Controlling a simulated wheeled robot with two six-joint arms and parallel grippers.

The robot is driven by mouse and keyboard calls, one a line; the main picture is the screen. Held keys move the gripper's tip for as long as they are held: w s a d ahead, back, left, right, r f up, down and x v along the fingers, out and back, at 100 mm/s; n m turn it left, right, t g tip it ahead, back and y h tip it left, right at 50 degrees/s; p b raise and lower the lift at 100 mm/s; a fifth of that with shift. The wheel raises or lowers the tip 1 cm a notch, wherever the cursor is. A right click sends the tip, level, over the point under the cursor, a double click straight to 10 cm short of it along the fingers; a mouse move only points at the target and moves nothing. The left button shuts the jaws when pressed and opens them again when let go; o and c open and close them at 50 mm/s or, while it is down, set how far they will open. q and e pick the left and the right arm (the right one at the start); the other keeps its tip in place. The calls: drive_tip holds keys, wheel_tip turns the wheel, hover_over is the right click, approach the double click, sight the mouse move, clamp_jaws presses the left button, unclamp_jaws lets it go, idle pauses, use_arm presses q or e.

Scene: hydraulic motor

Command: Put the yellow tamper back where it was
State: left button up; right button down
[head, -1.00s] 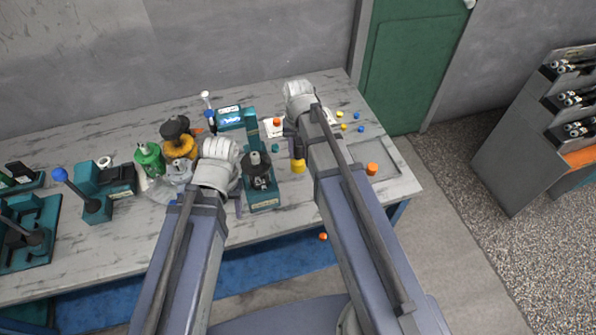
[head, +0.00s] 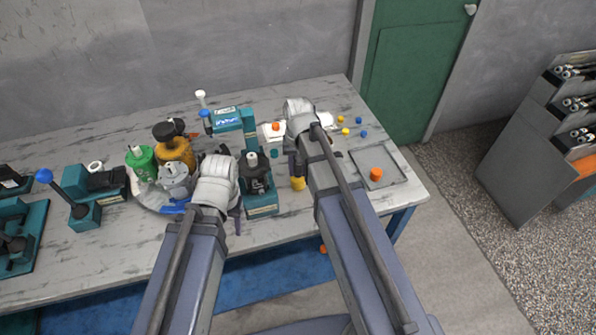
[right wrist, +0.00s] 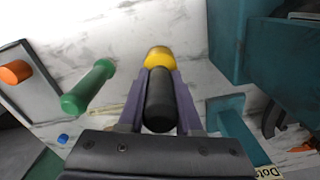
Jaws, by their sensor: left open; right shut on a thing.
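The yellow tamper (head: 298,184) shows its yellow end below my right gripper (head: 294,166) in the head view. In the right wrist view, the tamper's black handle (right wrist: 159,100) lies between the purple fingers of my right gripper (right wrist: 160,78), its yellow end (right wrist: 159,57) just beyond the fingertips. The gripper is shut on it. Whether the tamper touches the table is unclear. My left gripper (head: 236,222) is open, just left of the teal press (head: 262,208) near the front of the table. My own arm and wrist hide most of it.
A grey tray (head: 392,180) with an orange knob (head: 376,174) is at the right. A green-handled tool (right wrist: 88,88) is close to my right gripper. Green, yellow and grey parts (head: 174,152) crowd the left of the press.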

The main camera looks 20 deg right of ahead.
use_arm(q)
drive_tip(key=shift+f, duration=0.1)
use_arm(e)
drive_tip(key=shift+f, duration=0.15)
drive_tip(key=c, duration=0.6)
unclamp_jaws()
use_arm(q)
wheel_tip(320, 180, up, 12)
drive_tip(key=p, duration=1.2)
use_arm(e)
wheel_tip(320, 180, up, 12)
drive_tip(key=shift+r, duration=0.2)
